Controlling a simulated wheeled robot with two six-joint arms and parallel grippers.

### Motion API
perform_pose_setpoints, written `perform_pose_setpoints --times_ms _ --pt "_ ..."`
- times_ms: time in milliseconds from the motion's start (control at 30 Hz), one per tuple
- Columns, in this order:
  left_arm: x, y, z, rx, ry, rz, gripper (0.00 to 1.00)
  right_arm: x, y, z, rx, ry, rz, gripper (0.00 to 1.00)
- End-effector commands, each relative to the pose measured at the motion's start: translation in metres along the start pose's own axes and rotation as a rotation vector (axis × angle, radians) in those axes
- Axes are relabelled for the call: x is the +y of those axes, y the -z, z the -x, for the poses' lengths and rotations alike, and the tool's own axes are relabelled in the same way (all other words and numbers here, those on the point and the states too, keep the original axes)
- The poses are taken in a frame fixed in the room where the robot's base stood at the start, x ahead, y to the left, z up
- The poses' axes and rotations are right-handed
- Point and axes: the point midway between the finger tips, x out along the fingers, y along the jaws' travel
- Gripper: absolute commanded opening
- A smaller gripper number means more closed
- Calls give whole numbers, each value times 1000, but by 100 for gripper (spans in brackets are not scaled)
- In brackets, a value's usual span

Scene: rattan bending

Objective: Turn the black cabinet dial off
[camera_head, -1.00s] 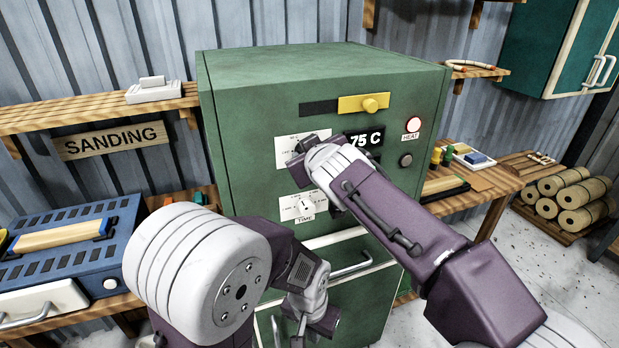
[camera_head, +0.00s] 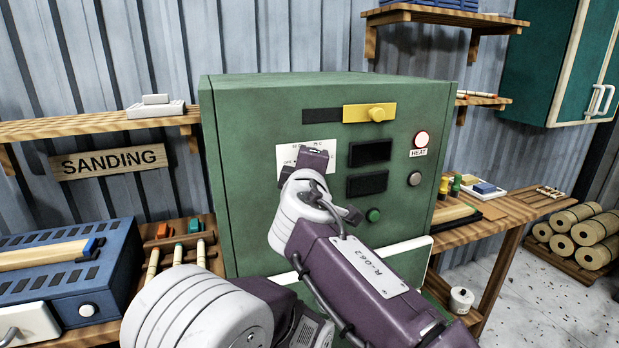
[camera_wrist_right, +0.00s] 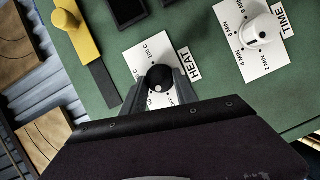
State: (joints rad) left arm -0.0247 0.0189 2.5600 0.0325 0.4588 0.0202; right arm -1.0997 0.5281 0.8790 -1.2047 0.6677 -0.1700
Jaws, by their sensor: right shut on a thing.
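The black cabinet dial (camera_wrist_right: 160,74) with a white dot sits on the white HEAT scale plate (camera_wrist_right: 140,60) in the right wrist view. My right gripper (camera_wrist_right: 163,88) is shut on the dial, one grey finger on each side. In the head view my right gripper (camera_head: 306,166) is at the white plate (camera_head: 287,152) on the green cabinet (camera_head: 245,150) and hides the dial. The upper display (camera_head: 370,152) is dark. My left gripper is out of view.
A yellow slider (camera_head: 369,113) sits above the displays, and a HEAT lamp (camera_head: 421,139) is at the right. A blue machine (camera_head: 75,265) stands left; a wooden bench (camera_head: 500,212) is at the right.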

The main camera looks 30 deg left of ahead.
Motion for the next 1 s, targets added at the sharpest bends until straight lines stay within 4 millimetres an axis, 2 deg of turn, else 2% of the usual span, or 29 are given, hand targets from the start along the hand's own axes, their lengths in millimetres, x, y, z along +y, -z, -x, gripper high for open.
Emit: perform_pose_setpoints --times_ms 33,400,700,1000 --pt "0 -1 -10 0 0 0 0 -5 -1 0 1 -19 37 0" --pt "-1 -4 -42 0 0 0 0 -6 -1 0 2 -132 308 0" --pt "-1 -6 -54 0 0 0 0 -4 -1 0 2 -184 434 0" --pt "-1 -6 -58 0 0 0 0 -2 -1 0 1 -201 475 0"
